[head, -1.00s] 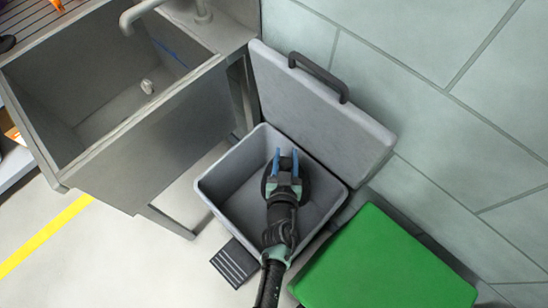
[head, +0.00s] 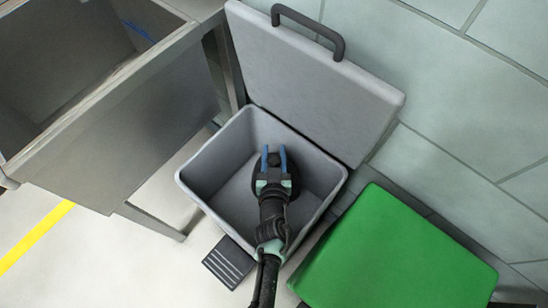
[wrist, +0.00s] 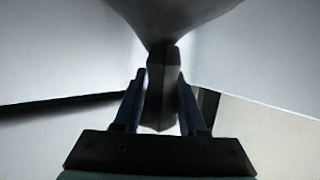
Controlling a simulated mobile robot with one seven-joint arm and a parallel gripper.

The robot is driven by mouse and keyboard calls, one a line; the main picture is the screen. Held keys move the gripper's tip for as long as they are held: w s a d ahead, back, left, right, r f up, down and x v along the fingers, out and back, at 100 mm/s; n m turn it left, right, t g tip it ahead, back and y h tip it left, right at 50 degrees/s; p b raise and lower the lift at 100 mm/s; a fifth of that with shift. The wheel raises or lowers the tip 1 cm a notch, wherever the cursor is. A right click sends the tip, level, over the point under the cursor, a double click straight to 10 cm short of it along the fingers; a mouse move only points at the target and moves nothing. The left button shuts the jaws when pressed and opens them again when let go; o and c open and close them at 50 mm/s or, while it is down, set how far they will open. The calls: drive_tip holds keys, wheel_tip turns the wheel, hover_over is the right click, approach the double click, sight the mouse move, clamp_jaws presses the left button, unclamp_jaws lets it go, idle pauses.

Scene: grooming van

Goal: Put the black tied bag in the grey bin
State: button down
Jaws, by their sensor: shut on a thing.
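The grey bin (head: 196,186) stands open on the floor, with its lid (head: 315,85) raised against the wall. My gripper (head: 274,152) is over the bin's opening, with its blue fingers shut on the neck of the black tied bag (head: 293,178). In the head view the bag is mostly hidden behind my gripper, within the outline of the bin. In the wrist view the bag's dark neck (wrist: 162,85) sits between the two fingers, and its rounded body spreads out beyond. I cannot tell whether the bag touches the bin's floor.
A steel sink unit (head: 120,130) stands to the left of the bin. A green-topped box (head: 395,255) is close at the bin's right. The bin's dark ridged pedal (head: 229,262) is at its front. A tiled wall rises behind. Pale floor with a yellow stripe (head: 35,238) is clear at lower left.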

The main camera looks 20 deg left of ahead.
drive_tip(key=shift+f, duration=0.7)
drive_tip(key=shift+b, duration=0.3)
drive_tip(key=shift+f+b, duration=0.5)
drive_tip(key=shift+f, duration=0.15)
drive_tip(key=shift+c, duration=2.3)
unclamp_jaws()
drive_tip(key=shift+r, duration=0.15)
drive_tip(key=p+v, duration=0.1)
drive_tip(key=v, duration=0.2)
drive_tip(key=r+p+v, duration=0.1)
drive_tip(key=p+v, duration=0.1)
drive_tip(key=v, duration=0.1)
drive_tip(key=shift+s+p, duration=0.15)
drive_tip(key=shift+p, duration=0.15)
drive_tip(key=shift+s+d+r, duration=0.2)
drive_tip(key=shift+s, duration=0.35)
